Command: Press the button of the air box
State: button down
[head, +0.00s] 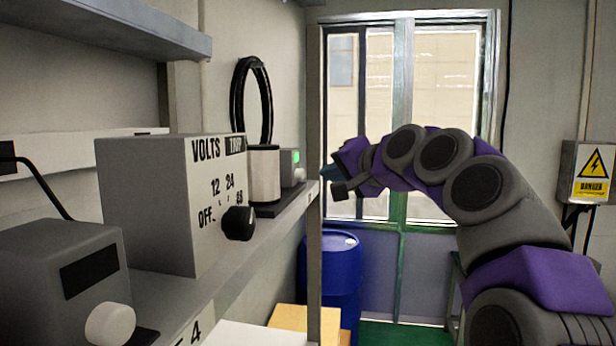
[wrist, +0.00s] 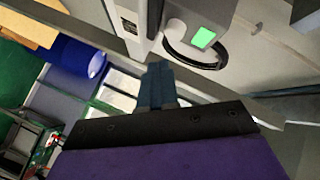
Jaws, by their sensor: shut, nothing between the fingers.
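A small grey box with a lit green panel (head: 292,162) stands at the far end of the shelf in the head view. It has a small round part on its front. No label reading "air" is legible, so I cannot tell for sure that it is the air box. The green panel also shows at the top of the wrist view (wrist: 203,38). My gripper (head: 336,182) is just right of this box in the head view, past the shelf post. Its blue-grey fingers (wrist: 160,75) are together and empty, apart from the box in the wrist view.
A large grey box with a "VOLTS" dial (head: 190,200) and a nearer grey box with a pale knob (head: 70,280) stand on the shelf. A vertical post (head: 314,240) rises at the shelf edge. A blue barrel (head: 342,275) stands below.

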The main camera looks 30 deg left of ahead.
jog(key=w+d, duration=0.2)
jog(key=d, duration=0.3)
jog(key=s+d+f+g+h+b, duration=0.1)
jog(key=s+d+f+h+b, duration=0.3)
jog(key=f, duration=0.8)
jog(key=s+d+f+g+h+b, duration=0.1)
jog(key=s+d+f+g+b, duration=0.1)
jog(key=s+d+f, duration=0.65)
jog(key=s+d+f+g+h+b, duration=0.1)
jog(key=s+d+f+h+b, duration=0.2)
jog(key=f, duration=1.1)
jog(key=s+d+f+g+h+b, duration=0.1)
jog(key=s+d+f+g+b, duration=0.1)
jog(key=s+d+f, duration=0.3)
jog(key=s+d+f+g+h+b, duration=0.2)
jog(key=s+d+f, duration=0.4)
jog(key=s+f, duration=0.7)
jog(key=s+d+f+g+h+b, duration=0.1)
jog(key=s+d+f+h+b, duration=0.1)
jog(key=s+d+f, duration=0.3)
jog(key=s+f+b, duration=0.1)
jog(key=s+f, duration=0.3)
jog(key=shift+s+d+g+b, duration=0.15)
jog(key=shift+d+g+b, duration=0.1)
jog(key=shift+g+b, duration=0.15)
jog(key=shift+f, duration=0.1)
